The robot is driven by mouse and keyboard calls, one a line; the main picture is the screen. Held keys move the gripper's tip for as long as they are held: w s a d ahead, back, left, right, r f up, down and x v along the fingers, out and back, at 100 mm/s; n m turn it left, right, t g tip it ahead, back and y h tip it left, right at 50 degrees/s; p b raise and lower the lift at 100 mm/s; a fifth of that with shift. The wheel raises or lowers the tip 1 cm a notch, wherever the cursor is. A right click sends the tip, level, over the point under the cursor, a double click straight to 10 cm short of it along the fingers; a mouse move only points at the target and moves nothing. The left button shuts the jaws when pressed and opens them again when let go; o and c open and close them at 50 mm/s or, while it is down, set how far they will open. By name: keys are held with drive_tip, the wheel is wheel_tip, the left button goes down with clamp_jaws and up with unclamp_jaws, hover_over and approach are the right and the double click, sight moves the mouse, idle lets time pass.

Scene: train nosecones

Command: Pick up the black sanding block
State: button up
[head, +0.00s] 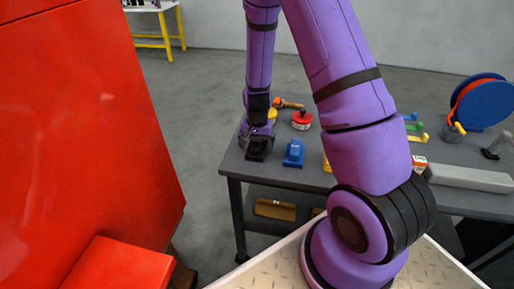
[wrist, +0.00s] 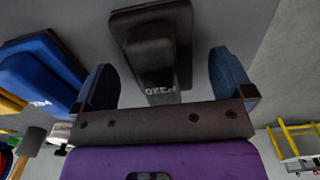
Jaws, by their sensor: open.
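The black sanding block (head: 257,152) sits near the left end of the grey workbench (head: 230,163). In the wrist view the block (wrist: 155,45) is dark, with a handle-like upper part and white "P320" lettering on its near end. My gripper (wrist: 166,68) is open, one finger on each side of the block in the picture, with gaps on both sides. In the head view my gripper (head: 258,133) is right at the block, from above. Whether the fingers reach down beside its sides is hard to tell.
A blue sanding block (head: 293,153) stands close to the right, with a yellow item (head: 326,163) partly hidden by my arm. A red round container (head: 301,120) and an orange-handled tool (head: 288,104) lie behind. A large red nosecone (head: 80,130) fills the left.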

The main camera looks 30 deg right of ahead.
drive_tip(key=shift+f, duration=0.45)
drive_tip(key=c, duration=1.1)
drive_tip(key=shift+r, duration=0.15)
